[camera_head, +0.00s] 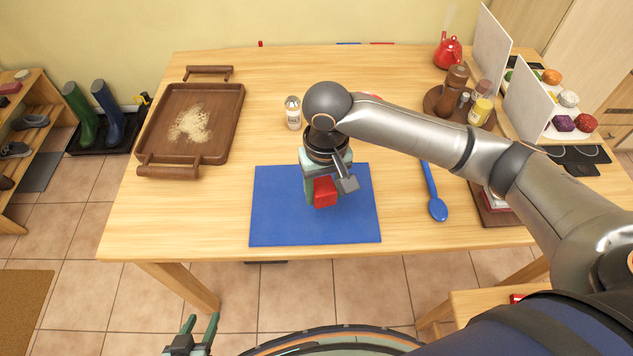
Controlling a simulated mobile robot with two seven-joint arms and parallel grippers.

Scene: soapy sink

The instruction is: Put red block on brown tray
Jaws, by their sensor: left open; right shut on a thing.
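The red block (325,192) is in my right gripper (328,190), which is shut on it above the blue mat (280,222). How far the block is above the mat is hard to tell. The brown tray (233,103) lies on the left part of the table, with raised handles at its back and front ends. A pale patch of crumbs or powder lies on its floor. My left gripper (200,325) is open and empty, low in the view, in front of the table.
A salt shaker (293,113) stands between the tray and my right arm. A blue spoon (436,207) lies right of the mat. A red teapot (448,50), a round tray with bottles (433,103) and white boards (489,50) stand at the back right. The table between tray and mat is clear.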

